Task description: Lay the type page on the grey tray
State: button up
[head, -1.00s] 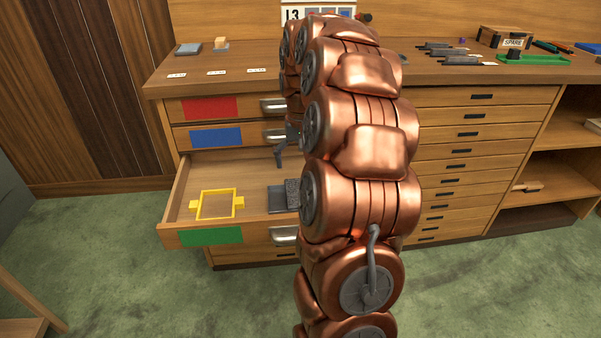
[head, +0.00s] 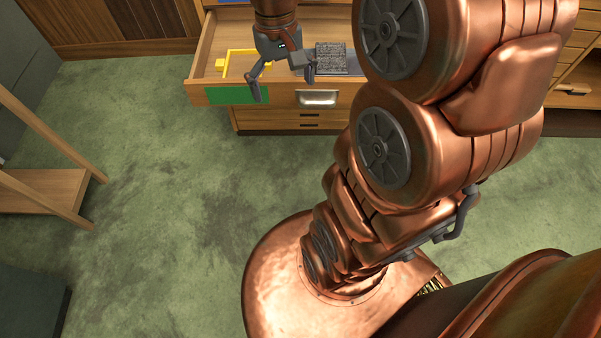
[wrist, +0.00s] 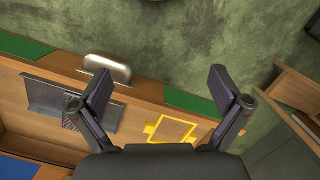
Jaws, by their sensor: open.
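A speckled dark grey block (head: 331,57), which looks like the type page, is in the open drawer, right of my gripper in the head view. A plain grey surface next to it looks like the grey tray; my gripper and arm partly hide it. The wrist view shows grey flat pieces (wrist: 45,93) in the drawer, partly behind one finger; I cannot tell block from tray there. My gripper (head: 284,80) is open and empty over the drawer's front part, apart from the block. Its two spread fingers also show in the wrist view (wrist: 160,88).
The drawer front has a green label (head: 237,95) and a metal handle (head: 317,98). A yellow frame (head: 231,62) lies in the drawer, partly behind my gripper. A wooden stand (head: 50,190) is at the left. Green floor in front of the drawer is clear.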

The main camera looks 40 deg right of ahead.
jog(key=s+a+f+n, duration=0.1)
jog(key=s+a, duration=0.3)
jog(key=s, duration=0.4)
jog(key=s+a+f+n+g, duration=0.1)
jog(key=s+a+f, duration=0.2)
jog(key=s, duration=0.5)
jog(key=shift+a+n+g+h, duration=0.3)
jog(key=shift+a+n, duration=0.1)
jog(key=shift+a, duration=0.3)
jog(key=shift+s, duration=0.1)
notch_tip(320, 180, up, 29)
jog(key=t+p, duration=0.1)
jog(key=p, duration=2.6)
jog(key=shift+w+t+p, duration=0.3)
jog(key=shift+p, duration=0.05)
jog(key=shift+d, duration=0.1)
